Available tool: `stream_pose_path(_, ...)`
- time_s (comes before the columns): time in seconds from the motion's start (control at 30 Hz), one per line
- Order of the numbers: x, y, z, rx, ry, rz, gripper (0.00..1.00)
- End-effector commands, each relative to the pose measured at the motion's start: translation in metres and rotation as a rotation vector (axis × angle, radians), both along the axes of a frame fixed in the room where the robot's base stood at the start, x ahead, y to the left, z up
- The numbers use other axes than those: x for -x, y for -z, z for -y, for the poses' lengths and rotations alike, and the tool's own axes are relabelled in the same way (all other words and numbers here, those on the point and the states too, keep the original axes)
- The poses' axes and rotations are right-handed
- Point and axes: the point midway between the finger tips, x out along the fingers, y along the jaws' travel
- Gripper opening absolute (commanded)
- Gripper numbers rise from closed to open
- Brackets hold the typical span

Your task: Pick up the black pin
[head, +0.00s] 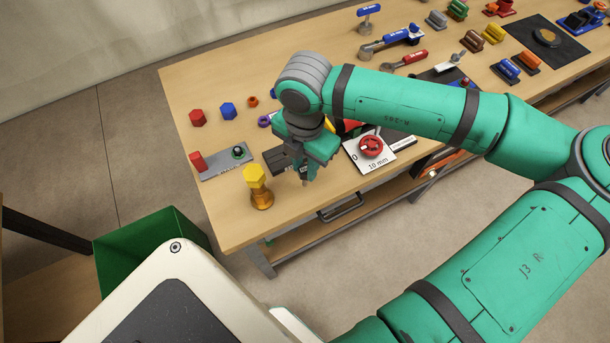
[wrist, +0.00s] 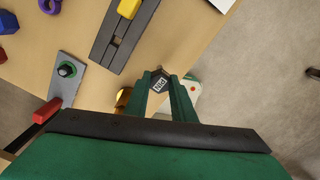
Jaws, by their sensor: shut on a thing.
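The black pin (wrist: 158,84) shows in the wrist view as a dark six-sided head with a small white marking. It sits between the two green fingers of my gripper (wrist: 159,95), which are shut on it. In the head view my gripper (head: 304,178) points down near the table's front edge, right of an amber piece with a yellow six-sided top. The pin cannot be made out clearly there. Its lower part is hidden in the wrist view, and I cannot tell how far it is above the table.
The amber piece (head: 261,194) stands close to my gripper. A dark slotted rail (wrist: 122,38) lies nearby. A red knob (head: 370,146) on a white plate is to the right. A green bin (head: 150,245) stands below.

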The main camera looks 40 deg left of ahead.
Motion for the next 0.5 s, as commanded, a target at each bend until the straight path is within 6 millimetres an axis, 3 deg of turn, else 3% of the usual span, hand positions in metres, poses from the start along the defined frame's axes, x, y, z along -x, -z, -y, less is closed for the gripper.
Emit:
stream_pose_path(0.27, 0.0, -0.008, 0.0, 0.0, 0.0, 0.001, 0.0)
stream_pose_path(0.5, 0.0, -0.027, 0.0, 0.0, 0.0, 0.003, 0.0)
